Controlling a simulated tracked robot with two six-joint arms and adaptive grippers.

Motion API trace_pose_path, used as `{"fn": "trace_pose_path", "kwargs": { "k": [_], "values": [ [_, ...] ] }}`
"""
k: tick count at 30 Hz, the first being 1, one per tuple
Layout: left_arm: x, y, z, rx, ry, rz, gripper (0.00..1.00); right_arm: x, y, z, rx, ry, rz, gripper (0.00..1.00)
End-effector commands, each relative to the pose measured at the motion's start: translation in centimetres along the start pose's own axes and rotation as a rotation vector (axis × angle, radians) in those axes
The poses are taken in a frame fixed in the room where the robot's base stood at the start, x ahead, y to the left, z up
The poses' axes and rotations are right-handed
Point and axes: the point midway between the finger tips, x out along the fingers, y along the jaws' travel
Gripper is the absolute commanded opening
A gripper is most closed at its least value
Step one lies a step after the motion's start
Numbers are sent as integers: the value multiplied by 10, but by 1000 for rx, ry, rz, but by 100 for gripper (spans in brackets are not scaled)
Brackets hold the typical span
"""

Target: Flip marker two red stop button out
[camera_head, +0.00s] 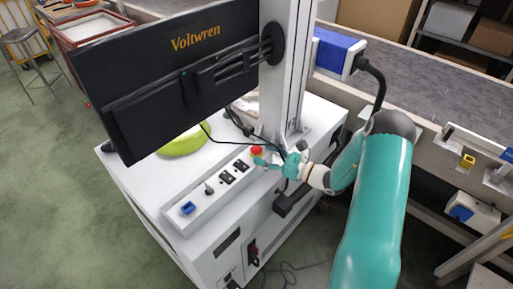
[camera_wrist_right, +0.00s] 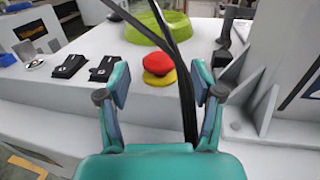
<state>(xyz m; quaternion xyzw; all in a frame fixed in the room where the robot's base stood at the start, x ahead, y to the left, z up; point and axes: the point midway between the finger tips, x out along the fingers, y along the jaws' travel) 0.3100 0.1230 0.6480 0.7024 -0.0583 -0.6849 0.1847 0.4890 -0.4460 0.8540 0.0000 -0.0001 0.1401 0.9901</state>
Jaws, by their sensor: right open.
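The red stop button (camera_wrist_right: 157,61) is a red mushroom head on a yellow base, set on the white panel (camera_head: 180,219). In the head view the red button (camera_head: 256,150) sits at the far right end of the row of controls. My right gripper (camera_head: 268,163) is right by it. In the right wrist view my right gripper (camera_wrist_right: 160,90) is open and empty, and the button shows between and beyond its fingertips. A black cable hangs in front of the button's right side. My left gripper is not in view.
A dark monitor (camera_head: 185,70) marked Voltwren overhangs the cabinet. A green ring-shaped thing (camera_head: 185,143) lies behind. A grey post (camera_head: 288,70) stands close to my gripper.

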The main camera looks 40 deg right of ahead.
Motion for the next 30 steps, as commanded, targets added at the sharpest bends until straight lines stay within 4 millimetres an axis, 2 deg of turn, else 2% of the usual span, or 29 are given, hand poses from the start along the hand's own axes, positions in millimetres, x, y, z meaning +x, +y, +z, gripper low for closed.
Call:
{"fn": "trace_pose_path", "kwargs": {
  "k": [3, 7, 18, 20, 30],
  "values": [
    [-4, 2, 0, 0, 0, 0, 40, 19, 1, 1, 0, 0, 3, 66],
    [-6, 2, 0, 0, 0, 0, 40, 30, 1, 0, 0, 0, 2, 66],
    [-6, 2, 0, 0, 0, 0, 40, 35, 1, -1, 1, 1, 2, 66],
    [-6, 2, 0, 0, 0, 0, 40, 35, 1, -1, 0, 1, 2, 57],
    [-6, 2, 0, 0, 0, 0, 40, 35, 1, 0, 0, 1, 2, 1]
  ]
}}
